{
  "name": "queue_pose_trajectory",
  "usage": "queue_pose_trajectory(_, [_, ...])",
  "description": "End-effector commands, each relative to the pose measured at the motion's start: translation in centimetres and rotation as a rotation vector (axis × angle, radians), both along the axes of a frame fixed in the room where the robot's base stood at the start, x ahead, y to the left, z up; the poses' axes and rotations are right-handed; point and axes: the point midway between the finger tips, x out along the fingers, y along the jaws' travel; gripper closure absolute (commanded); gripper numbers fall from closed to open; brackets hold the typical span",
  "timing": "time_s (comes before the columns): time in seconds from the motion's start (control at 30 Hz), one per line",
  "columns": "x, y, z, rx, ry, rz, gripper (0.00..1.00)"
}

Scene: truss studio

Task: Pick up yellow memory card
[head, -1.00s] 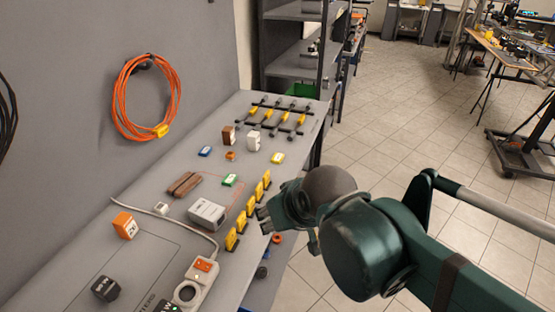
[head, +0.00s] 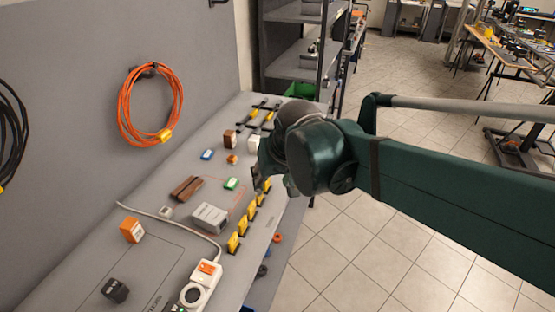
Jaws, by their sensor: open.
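The yellow memory card is not visible now. In the earlier head view it is a small yellow card with a white label, lying on the grey bench (head: 182,232) right of the green card. My arm and gripper now cover that spot. My gripper (head: 262,182) is over the bench's right part, just right of the green card (head: 231,184). It is open, and its fingers are partly hidden by my own arm. I cannot tell its height above the bench or whether it touches the card.
A row of yellow clips (head: 243,227) stands along the bench's right edge, close to my gripper. A blue card (head: 207,155), an orange nut (head: 232,159), a brown block (head: 229,139) and a white block (head: 254,143) are nearby. A grey box (head: 210,217) and brown bar (head: 186,188) lie nearer.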

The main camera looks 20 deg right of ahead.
Motion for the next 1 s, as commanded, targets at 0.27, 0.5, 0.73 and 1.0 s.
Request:
queue_pose_trajectory(0.27, [3.9,-1.3,1.6,0.026,0.054,-0.068,0.59])
queue_pose_trajectory(0.5, [7.1,-2.5,2.2,0.047,0.099,-0.125,0.59])
queue_pose_trajectory(0.73, [10.2,-3.7,2.3,0.066,0.142,-0.182,0.59])
queue_pose_trajectory(1.0, [13.7,-5.3,1.9,0.088,0.192,-0.249,0.59])
